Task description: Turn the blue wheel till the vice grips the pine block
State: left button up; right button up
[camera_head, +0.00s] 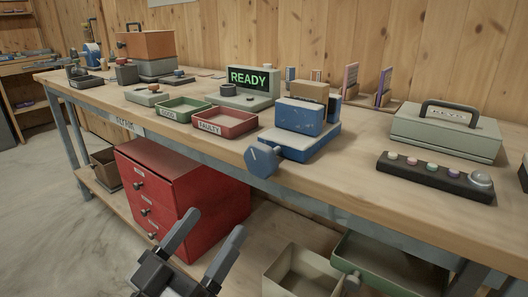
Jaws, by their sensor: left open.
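The blue vice (298,117) stands at the front edge of the bench. The blue wheel (261,160), many-sided with a pale mark on its face, sticks out from its front, over the edge. A light brown block (307,90), which looks like the pine block, shows above and behind the front jaw. Its lower part is hidden, so I cannot tell whether the jaws touch it. My left gripper (212,223) is at the bottom of the view, open and empty, below and left of the wheel and apart from it. My right gripper is not in view.
Green (183,109) and red (225,122) trays sit left of the vice, before a READY display (248,81). A button strip (434,176) and grey case (447,131) stand right. A red drawer cabinet (180,188) and open bins (300,275) are below.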

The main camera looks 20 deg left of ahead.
pick_arm(q)
jog(key=w, duration=0.1)
jog(key=p, duration=0.3)
send_near(257, 161)
jog(key=w+r, duration=0.2)
jog(key=w, duration=0.1)
jog(key=p+x, duration=0.1)
jog(key=x, duration=0.1)
jog(key=p+x, duration=0.1)
jog(key=x, duration=0.2)
jog(key=p+x, duration=0.1)
jog(key=x, duration=0.1)
jog(key=shift+w+d+f, duration=0.25)
jog(key=shift+d+f, duration=0.05)
jog(key=shift+d, duration=0.1)
jog(key=shift+w+d+p, duration=0.2)
jog(key=shift+w+p, duration=0.15)
jog(key=shift+w, duration=0.3)
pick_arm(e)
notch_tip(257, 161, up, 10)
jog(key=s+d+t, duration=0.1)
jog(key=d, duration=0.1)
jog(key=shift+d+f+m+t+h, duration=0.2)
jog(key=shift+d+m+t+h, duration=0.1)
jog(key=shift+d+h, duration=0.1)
pick_arm(q)
jog(key=c, duration=1)
